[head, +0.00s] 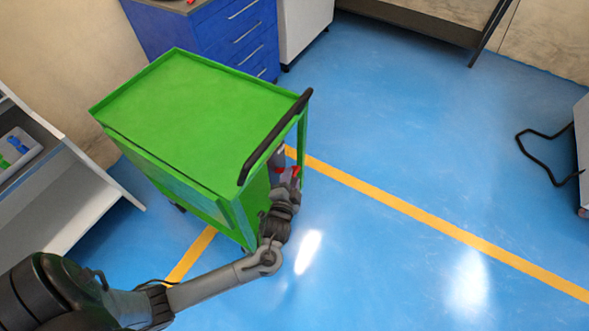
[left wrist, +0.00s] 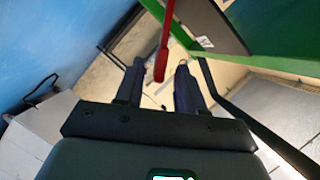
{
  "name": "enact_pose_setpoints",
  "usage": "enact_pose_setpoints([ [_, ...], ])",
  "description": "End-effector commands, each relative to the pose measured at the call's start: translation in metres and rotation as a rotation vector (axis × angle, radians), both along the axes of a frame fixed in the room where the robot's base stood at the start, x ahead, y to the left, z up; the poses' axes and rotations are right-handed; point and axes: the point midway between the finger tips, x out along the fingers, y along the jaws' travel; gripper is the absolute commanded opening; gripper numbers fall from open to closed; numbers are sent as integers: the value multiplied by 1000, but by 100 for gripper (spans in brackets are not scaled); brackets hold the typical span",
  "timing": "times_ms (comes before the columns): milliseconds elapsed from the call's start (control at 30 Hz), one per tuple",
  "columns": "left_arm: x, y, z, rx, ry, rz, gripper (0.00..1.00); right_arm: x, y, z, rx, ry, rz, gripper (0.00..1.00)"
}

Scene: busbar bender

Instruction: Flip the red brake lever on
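The red brake lever (left wrist: 162,45) shows in the left wrist view as a thin bar with a rounded lower end. It comes in from the top edge, beside the green cart (left wrist: 285,35). My left gripper (left wrist: 160,66) is open. Its two dark fingers stand apart, and the lever's end appears between them; I cannot tell whether they touch it. In the head view my left gripper (head: 285,167) is low beside the handle side of the green cart (head: 190,110). A small red patch, likely the lever, shows there, mostly hidden. My right gripper is not in view.
The cart's black handle (head: 275,137) runs just above my left gripper. Blue drawers (head: 225,40) stand behind the cart, and a grey bench (head: 60,200) is at left. The blue floor to the right, with its yellow line (head: 400,207), is clear.

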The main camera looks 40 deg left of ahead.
Motion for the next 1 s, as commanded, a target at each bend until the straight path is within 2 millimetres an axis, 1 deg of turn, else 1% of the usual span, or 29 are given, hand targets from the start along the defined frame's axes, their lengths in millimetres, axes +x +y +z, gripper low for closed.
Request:
enact_pose_setpoints([
  [33,8,4,-4,2,-2,1,38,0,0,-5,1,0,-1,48],
  [100,18,9,-6,2,-2,-1,38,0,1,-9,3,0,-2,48],
  [333,40,21,-11,1,-1,-1,38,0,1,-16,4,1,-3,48],
  [533,47,25,-12,-1,0,0,38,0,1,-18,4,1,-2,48],
  [800,48,25,-12,-1,0,0,38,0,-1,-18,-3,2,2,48],
  [967,48,25,-12,-1,0,0,14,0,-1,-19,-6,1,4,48],
  [1000,48,25,-12,-1,0,0,8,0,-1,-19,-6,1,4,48],
])
